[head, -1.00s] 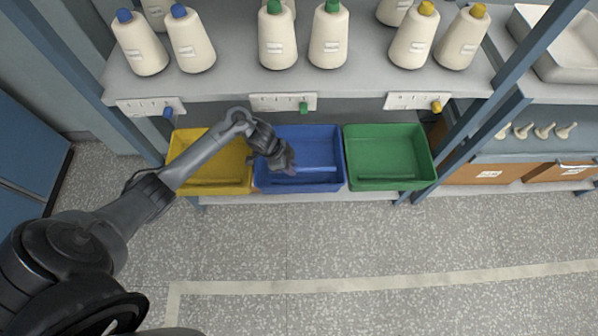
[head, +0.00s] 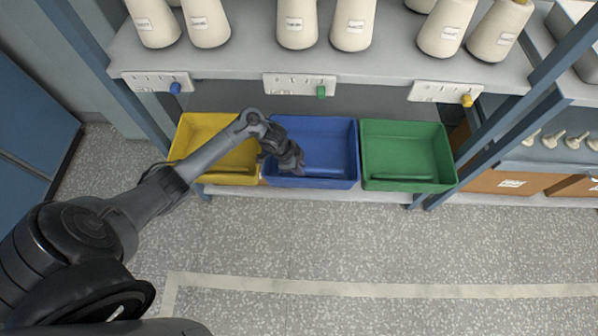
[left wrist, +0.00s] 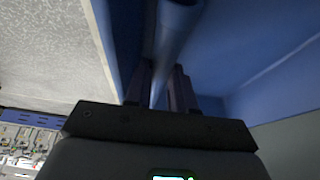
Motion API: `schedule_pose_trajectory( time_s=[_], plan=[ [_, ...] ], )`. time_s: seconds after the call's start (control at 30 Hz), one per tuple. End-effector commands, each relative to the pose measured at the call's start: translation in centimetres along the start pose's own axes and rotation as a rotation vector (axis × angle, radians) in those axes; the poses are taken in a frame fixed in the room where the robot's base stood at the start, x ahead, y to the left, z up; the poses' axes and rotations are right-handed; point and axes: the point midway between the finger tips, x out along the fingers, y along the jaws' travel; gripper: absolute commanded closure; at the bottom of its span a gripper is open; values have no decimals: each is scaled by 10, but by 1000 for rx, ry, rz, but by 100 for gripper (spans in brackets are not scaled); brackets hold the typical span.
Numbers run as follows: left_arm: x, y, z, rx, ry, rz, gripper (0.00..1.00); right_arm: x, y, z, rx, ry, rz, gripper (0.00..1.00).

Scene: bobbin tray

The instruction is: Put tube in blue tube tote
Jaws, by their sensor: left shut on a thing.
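The blue tube tote (head: 352,158) stands in the middle of three totes on the lower shelf. My left gripper (head: 297,166) is over the left part of this tote, low near its front. In the left wrist view my left gripper (left wrist: 158,88) is shut on a bluish tube (left wrist: 172,40), which runs away between the fingers. Blue tote walls (left wrist: 270,70) surround it there. In the head view the tube cannot be made out clearly. I cannot tell whether the tube touches the tote. My right gripper is not in view.
A yellow tote (head: 190,134) stands left of the blue one, partly behind my left arm. A green tote (head: 450,165) stands right. White cones (head: 296,22) line the shelf above, whose front edge (head: 230,74) overhangs the totes. The floor in front is clear.

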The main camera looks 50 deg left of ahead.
Motion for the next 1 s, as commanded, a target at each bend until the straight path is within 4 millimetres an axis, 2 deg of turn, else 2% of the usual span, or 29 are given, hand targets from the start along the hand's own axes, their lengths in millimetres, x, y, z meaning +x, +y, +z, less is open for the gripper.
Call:
schedule_pose_trajectory(
  time_s=[0.03, 0.17, 0.5, 0.87, 0.9, 1.0],
  plan=[
    [13, 1, 6, -2, 0, 2, 100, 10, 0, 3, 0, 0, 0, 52],
    [25, 0, 11, 0, 0, 1, 100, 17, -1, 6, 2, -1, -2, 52],
    [26, 0, 11, 0, 0, 0, 100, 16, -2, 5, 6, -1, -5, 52],
    [35, 0, 16, 1, -1, 1, 100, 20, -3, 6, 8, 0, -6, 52],
    [35, 0, 15, 1, -1, 0, 72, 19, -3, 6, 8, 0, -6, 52],
    [35, 0, 15, 1, -1, 1, 56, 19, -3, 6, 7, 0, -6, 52]
  ],
)
